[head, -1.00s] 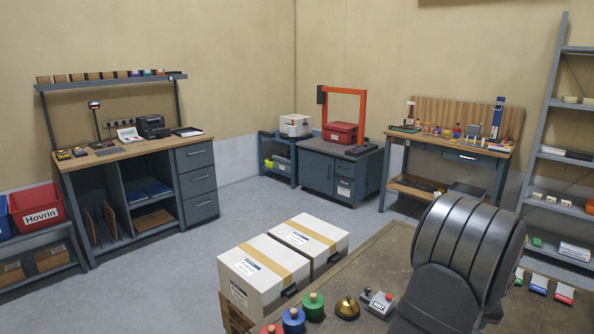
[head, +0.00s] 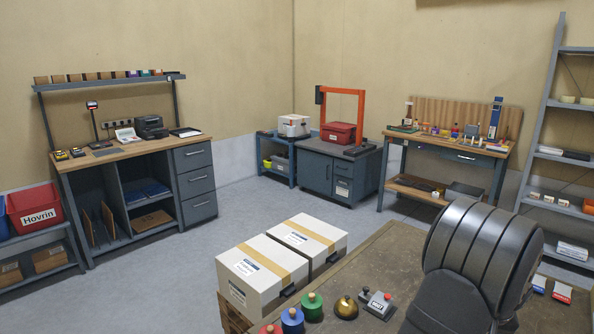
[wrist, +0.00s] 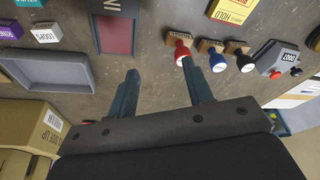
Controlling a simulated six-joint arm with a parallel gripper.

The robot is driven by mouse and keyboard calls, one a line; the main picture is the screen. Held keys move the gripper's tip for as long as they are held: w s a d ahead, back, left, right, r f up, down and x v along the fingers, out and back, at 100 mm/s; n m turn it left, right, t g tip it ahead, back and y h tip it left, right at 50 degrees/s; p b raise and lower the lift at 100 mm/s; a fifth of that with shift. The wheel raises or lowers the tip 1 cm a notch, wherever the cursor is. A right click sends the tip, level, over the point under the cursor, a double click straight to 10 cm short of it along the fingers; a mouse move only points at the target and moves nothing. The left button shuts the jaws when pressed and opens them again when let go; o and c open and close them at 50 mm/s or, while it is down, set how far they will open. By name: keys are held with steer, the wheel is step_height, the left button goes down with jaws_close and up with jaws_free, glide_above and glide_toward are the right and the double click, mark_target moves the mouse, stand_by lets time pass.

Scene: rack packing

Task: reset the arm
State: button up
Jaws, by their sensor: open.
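My gripper (wrist: 160,90) shows in the wrist view with its two dark fingers spread apart and nothing between them. It hangs above the brown worktop (wrist: 150,62). My own dark ribbed arm fills the lower right of the head view and hides part of the bench; my gripper does not show there. Beyond the right finger stand several stamps: a red one (wrist: 182,50), a blue one (wrist: 216,60) and a black one (wrist: 243,60). The fingers look apart from them, though the height above the bench is hard to tell.
A grey tray (wrist: 84,86) lies at left in the wrist view, near a cardboard box (wrist: 30,125). A grey button box (wrist: 283,62) is at right.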

steer(key=s+d+r, duration=0.2)
steer(key=s+r, duration=0.2)
steer(key=s, duration=0.2)
steer(key=w+a+f, duration=0.3)
steer(key=w+a, duration=0.7)
steer(key=a, duration=0.4)
steer(key=shift+m, duration=0.4)
steer(key=shift+a+f, duration=0.2)
steer(key=shift+f, duration=2.5)
steer(key=o, duration=1.1)
steer(key=shift+o, duration=0.3)
steer(key=shift+w+a+r, duration=0.1)
steer(key=shift+w+r, duration=0.05)
steer(key=shift+r, duration=0.25)
steer(key=w+a+r+m+h, duration=0.1)
steer(key=w+a+r+m, duration=0.1)
steer(key=r, duration=0.4)
steer(key=w+a+r+m+h, duration=0.1)
steer(key=w+a+r+m, duration=0.15)
steer(key=r, duration=0.25)
steer(key=d+x, duration=0.1)
steer(key=x, duration=0.8)
steer(key=shift+w+d, duration=0.25)
